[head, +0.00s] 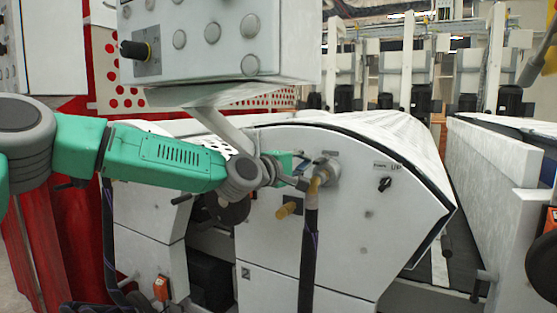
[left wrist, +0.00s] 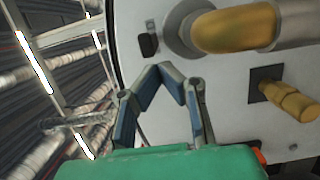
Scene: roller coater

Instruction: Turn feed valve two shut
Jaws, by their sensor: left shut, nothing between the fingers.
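A white machine side panel (head: 345,235) marked with a 2 carries a yellow elbow fitting (head: 322,173) on a round grey flange, with a dark hose hanging from it. Below and left of it, a yellow handle (head: 287,209) sticks out from a dark square plate. Neither has a readable valve label. Both also show in the left wrist view, the elbow fitting (left wrist: 235,30) at the top and the handle (left wrist: 290,100) at right. My left gripper (head: 303,184) is beside the elbow fitting. Its fingertips (left wrist: 165,72) meet, empty, in front of the panel. My right gripper is out of view.
A grey control box (head: 215,40) with several round buttons hangs above my left arm. A black knob (head: 385,184) beside an UP label sits right of the elbow fitting. The dark hose (head: 309,250) runs down the panel. Another white machine (head: 490,175) stands at right.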

